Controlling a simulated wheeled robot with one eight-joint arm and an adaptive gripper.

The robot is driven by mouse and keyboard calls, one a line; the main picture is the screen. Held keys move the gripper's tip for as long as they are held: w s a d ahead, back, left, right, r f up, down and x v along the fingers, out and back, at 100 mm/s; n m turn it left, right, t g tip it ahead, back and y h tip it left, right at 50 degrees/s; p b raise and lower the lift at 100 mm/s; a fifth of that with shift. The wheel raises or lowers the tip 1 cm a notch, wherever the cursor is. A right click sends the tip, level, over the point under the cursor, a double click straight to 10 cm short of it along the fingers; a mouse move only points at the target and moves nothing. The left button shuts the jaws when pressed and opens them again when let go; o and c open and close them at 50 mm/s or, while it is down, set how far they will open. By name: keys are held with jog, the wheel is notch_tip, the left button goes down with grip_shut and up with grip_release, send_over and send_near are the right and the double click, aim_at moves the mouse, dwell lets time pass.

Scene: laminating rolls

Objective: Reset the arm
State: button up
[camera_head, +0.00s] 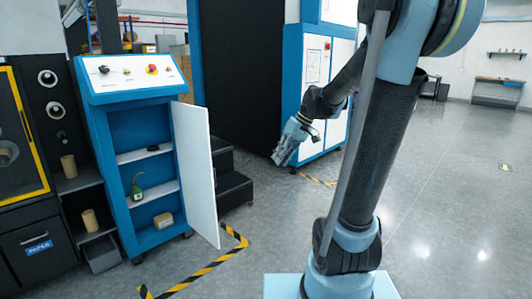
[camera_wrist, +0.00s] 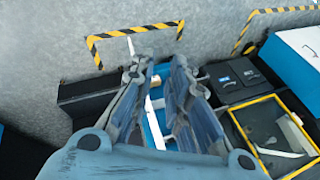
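My gripper (camera_head: 286,150) hangs in the air at the middle of the head view, to the right of the open blue cabinet (camera_head: 121,169). My arm rises at the right and bends down to it. In the wrist view my gripper (camera_wrist: 157,68) has its two fingers apart, with nothing between them. Past the fingers, the cabinet and its white door edge show far below, partly hidden by the fingers.
The white cabinet door (camera_head: 196,171) stands open toward my side. Black steps (camera_head: 232,183) stand behind the door. Striped tape (camera_head: 205,268) marks the floor. The floor at right is clear.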

jog(key=s+d+f+m+h, duration=0.2)
jog(key=s+d+f, duration=0.2)
jog(key=s, duration=0.3)
jog(key=s+d+f+m+t+h, duration=0.1)
jog(key=s+d+f+m, duration=0.1)
jog(key=s+d+f, duration=0.2)
jog(key=s+d+f+m+h, duration=0.1)
jog(key=s+d+f, duration=0.3)
jog(key=s, duration=0.6)
jog(key=shift+d+f+m+t+h, duration=0.35)
jog(key=shift+d+h, duration=0.25)
jog(key=shift+h, duration=0.2)
